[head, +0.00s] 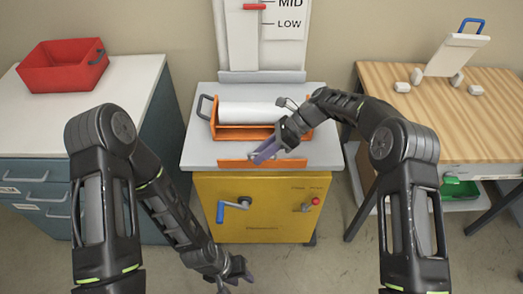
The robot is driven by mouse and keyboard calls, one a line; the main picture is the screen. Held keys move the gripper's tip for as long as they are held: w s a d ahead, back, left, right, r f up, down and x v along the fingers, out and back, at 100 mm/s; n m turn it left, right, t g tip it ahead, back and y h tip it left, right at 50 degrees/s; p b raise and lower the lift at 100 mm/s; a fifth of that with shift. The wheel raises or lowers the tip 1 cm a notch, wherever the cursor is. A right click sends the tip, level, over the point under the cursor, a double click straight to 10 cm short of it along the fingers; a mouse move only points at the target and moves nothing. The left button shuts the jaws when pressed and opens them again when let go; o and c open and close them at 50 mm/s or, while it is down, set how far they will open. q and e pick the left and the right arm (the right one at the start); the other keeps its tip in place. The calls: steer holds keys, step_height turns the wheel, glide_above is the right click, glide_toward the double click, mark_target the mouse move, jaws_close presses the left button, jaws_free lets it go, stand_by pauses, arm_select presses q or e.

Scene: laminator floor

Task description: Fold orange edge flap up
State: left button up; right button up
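The orange edge flap (294,163) is a thin strip along the front edge of the light grey machine top, above the yellow cabinet. It lies low along the edge. My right gripper (261,154) reaches in from the right, just above and behind the flap's middle, and hides part of it. Whether it touches the flap is unclear, and its finger gap cannot be made out. My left gripper (239,280) hangs low near the floor in front of the cabinet, away from the flap. Its fingers are small and partly hidden.
An orange cradle (243,132) with a white roll (250,112) sits behind the flap. The yellow cabinet (260,195) carries a blue-handled crank (232,206) and a red-knobbed lever (312,203). A red bin (62,72) stands left; a wooden table (460,125) stands right.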

steer(key=shift+o, duration=0.4)
steer(key=shift+w+r, duration=0.15)
